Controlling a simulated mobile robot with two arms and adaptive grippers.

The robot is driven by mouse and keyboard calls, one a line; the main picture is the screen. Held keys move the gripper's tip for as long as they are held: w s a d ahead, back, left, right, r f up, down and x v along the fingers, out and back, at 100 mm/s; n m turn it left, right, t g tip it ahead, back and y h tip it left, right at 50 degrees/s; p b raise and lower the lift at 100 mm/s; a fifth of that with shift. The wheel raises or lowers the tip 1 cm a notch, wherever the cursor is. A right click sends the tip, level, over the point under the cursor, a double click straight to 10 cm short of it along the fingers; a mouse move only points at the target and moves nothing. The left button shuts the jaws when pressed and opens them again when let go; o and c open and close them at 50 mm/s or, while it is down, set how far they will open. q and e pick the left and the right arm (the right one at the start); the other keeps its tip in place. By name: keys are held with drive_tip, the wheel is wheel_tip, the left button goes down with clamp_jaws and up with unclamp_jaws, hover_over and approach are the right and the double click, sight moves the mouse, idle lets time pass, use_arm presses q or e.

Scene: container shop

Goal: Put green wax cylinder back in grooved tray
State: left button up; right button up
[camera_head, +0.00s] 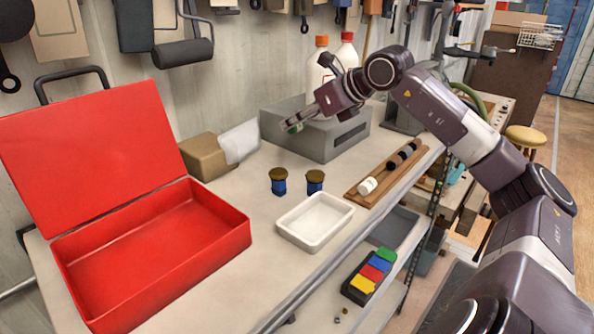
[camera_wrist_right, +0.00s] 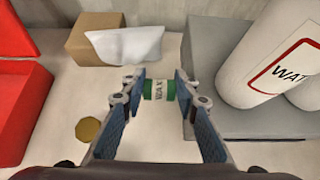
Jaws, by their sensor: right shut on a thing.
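The green wax cylinder (camera_wrist_right: 159,90), with a white label reading WAX, lies crosswise between the fingertips of my right gripper (camera_wrist_right: 160,92) in the right wrist view. In the head view my right gripper (camera_head: 294,126) is shut on it, near the left end of the grey box, and the cylinder is small and partly hidden there. The grooved tray (camera_head: 357,201) is a long brown wooden board on the right part of the bench. It carries a white cylinder (camera_head: 368,186) at its near end and several dark and grey ones further back. My left gripper is not in view.
An open red toolbox (camera_head: 150,250) stands at the left. A grey box (camera_head: 335,135), a cardboard box (camera_head: 204,155), two blue jars with brown lids (camera_head: 279,182) and a white tray (camera_head: 316,220) share the bench.

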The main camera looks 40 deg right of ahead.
hover_over(297, 168)
wheel_tip(297, 168, down, 6)
drive_tip(key=shift+w+r, duration=0.1)
drive_tip(key=shift+r, duration=0.1)
wheel_tip(297, 168, down, 4)
drive_tip(key=shift+r+p, duration=0.15)
drive_tip(key=shift+p, duration=0.55)
drive_tip(key=shift+f, duration=0.2)
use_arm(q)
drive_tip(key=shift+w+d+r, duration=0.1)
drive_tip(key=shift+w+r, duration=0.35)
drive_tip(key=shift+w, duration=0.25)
use_arm(e)
drive_tip(key=shift+f, duration=0.15)
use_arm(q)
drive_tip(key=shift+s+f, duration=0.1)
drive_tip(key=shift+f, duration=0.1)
use_arm(e)
drive_tip(key=o, duration=0.8)
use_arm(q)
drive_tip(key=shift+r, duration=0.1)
